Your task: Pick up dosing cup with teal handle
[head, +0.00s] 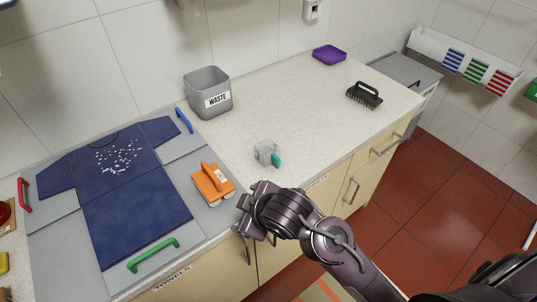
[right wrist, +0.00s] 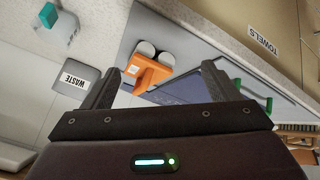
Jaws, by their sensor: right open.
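The dosing cup (head: 265,150), pale grey with a teal handle (head: 277,159), stands on the speckled counter right of the orange-handled tool. It also shows at the upper left of the right wrist view as a grey cup (right wrist: 67,27) with its teal handle (right wrist: 48,15). My right gripper (head: 243,222) is at the counter's front edge, in front of the cup and apart from it. In the right wrist view its two fingers (right wrist: 158,88) are spread, with nothing held between them. My left gripper is not in view.
An orange-handled tool (head: 212,182) sits near my right gripper. A grey waste bin (head: 208,92) stands behind. A navy shirt (head: 125,180) lies on a grey board with coloured handles at left. A black brush (head: 364,95) and purple tray (head: 329,55) are at the far right; counter between is clear.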

